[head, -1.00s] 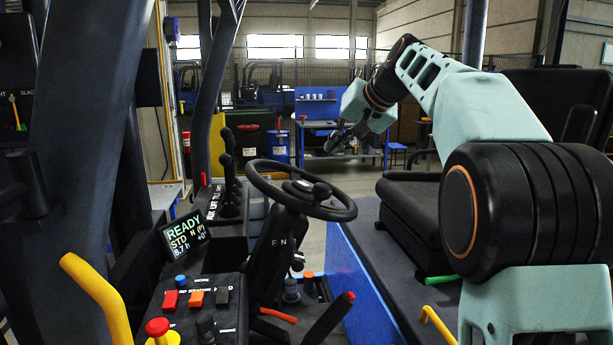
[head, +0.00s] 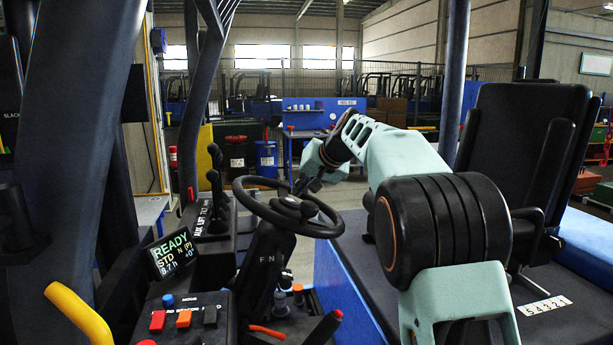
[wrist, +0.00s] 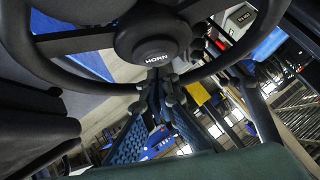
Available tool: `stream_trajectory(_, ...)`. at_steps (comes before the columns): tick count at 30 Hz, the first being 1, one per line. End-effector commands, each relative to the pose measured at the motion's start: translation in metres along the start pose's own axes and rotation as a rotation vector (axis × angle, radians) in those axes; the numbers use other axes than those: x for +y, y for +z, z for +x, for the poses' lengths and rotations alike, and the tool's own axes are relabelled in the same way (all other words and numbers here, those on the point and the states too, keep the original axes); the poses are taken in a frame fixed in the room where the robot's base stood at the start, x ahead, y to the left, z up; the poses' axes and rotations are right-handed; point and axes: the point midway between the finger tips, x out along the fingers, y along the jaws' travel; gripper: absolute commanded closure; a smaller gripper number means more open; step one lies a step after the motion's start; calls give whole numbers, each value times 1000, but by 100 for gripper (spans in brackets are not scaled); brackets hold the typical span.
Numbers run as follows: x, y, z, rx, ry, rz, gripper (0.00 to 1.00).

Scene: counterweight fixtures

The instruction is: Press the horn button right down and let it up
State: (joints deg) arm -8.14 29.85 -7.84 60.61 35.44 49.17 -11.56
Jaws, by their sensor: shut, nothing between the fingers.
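The horn button (wrist: 150,36) is the round dark hub marked HORN at the middle of the black steering wheel (wrist: 55,45). In the head view the hub (head: 287,204) shows at the middle of the wheel (head: 247,208), with a round knob near its right side. My gripper (wrist: 158,76) is shut and empty. In the wrist view its fingertips appear just below the HORN lettering; I cannot tell whether they touch the hub.
A small READY display (head: 172,251) and a panel with red, orange and black switches (head: 184,318) lie left of the wheel. The black seat (head: 515,150) is at the right. A yellow handrail (head: 80,313) is at the lower left.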

Motion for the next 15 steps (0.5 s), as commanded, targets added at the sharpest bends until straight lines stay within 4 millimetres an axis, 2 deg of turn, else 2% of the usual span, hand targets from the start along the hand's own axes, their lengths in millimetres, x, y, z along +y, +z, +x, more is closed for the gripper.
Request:
stream_trajectory(4,0,8,8,-1,1,1,100)
stream_trajectory(15,0,11,10,1,1,0,100)
